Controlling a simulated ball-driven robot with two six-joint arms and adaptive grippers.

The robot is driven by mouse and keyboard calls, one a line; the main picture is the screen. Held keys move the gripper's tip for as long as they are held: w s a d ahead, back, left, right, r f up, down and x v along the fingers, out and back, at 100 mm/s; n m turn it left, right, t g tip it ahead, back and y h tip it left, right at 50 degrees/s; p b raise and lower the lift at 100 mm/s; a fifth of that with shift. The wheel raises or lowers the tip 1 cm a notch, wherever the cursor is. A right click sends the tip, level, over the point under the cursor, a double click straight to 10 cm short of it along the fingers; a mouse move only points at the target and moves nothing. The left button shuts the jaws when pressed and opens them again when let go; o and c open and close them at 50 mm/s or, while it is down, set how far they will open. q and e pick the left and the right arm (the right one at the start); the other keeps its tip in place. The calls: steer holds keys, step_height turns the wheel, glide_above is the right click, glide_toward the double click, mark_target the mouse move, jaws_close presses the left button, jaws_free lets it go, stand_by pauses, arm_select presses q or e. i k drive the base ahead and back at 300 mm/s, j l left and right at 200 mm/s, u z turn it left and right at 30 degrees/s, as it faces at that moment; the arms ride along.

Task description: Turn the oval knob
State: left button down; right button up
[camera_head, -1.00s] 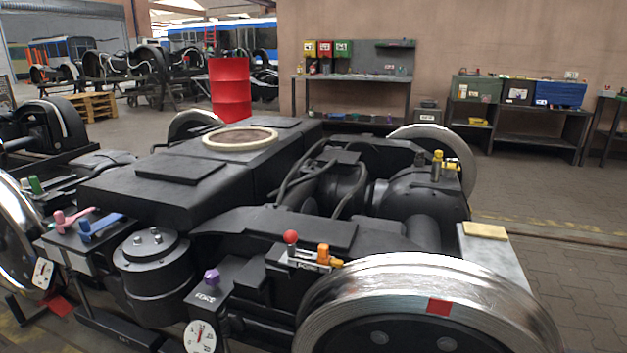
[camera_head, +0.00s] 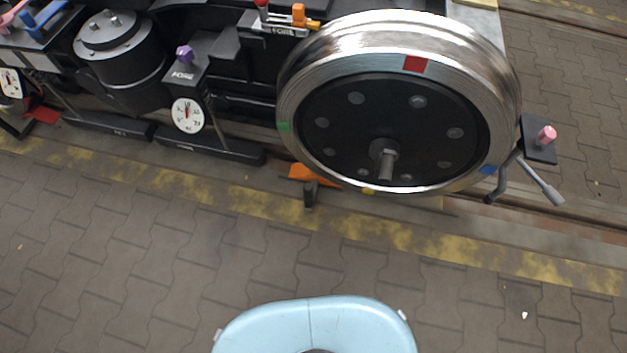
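No knob is clearly oval at this size. A purple knob (camera_head: 184,54) looks faceted and sits on a black post with a lettered plate, above a white dial (camera_head: 188,115). A pink knob (camera_head: 547,134) stands on a small dark plate right of the big steel wheel (camera_head: 385,110). An orange knob (camera_head: 298,14) and a red knob (camera_head: 262,3), cut by the top edge, are near the wheel's upper left. Blue (camera_head: 42,20) and pink (camera_head: 12,14) handles are at the top left. Neither of my grippers is in view.
A grey crank lever (camera_head: 540,182) juts out right of the wheel. An orange wedge-like piece (camera_head: 310,174) is by the wheel's lower left. A yellow-marked strip (camera_head: 330,222) crosses the paved floor (camera_head: 130,270), which is clear in front.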

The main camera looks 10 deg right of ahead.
mark_target(547, 135)
steer(key=z, duration=1.7)
